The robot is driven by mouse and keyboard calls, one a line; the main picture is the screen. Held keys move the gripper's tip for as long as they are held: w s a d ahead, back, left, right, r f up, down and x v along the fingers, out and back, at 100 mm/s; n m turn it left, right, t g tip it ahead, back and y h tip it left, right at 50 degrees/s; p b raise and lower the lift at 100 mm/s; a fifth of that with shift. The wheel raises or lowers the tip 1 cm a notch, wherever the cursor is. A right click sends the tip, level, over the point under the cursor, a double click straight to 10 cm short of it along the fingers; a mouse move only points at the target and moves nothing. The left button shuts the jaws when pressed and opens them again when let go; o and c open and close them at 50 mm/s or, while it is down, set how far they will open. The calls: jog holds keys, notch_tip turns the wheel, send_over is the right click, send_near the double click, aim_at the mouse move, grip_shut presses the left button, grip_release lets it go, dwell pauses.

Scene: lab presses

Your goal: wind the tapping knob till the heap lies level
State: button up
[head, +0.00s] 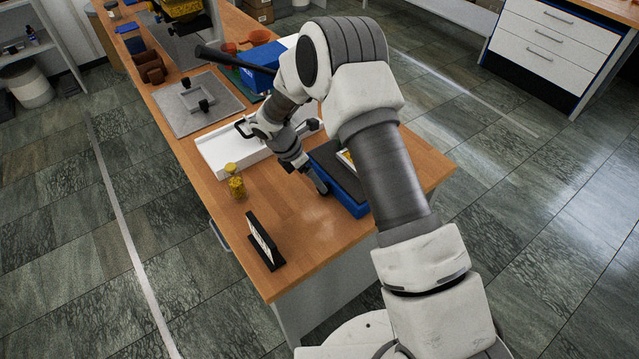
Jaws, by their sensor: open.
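My gripper (320,186) points down at the left side of a blue box with a dark top (346,193) near the right end of the wooden bench. One dark finger shows; the other is hidden. I cannot tell whether the finger touches the box. I cannot make out the tapping knob.
A jar of yellow material (235,186) and a black upright stand (264,242) are left of the box. A white tray (225,155) lies behind my gripper. A grey plate with black clamps (196,104) and a blue bin (259,63) are farther back.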

jog(key=shift+x, duration=2.1)
grip_shut()
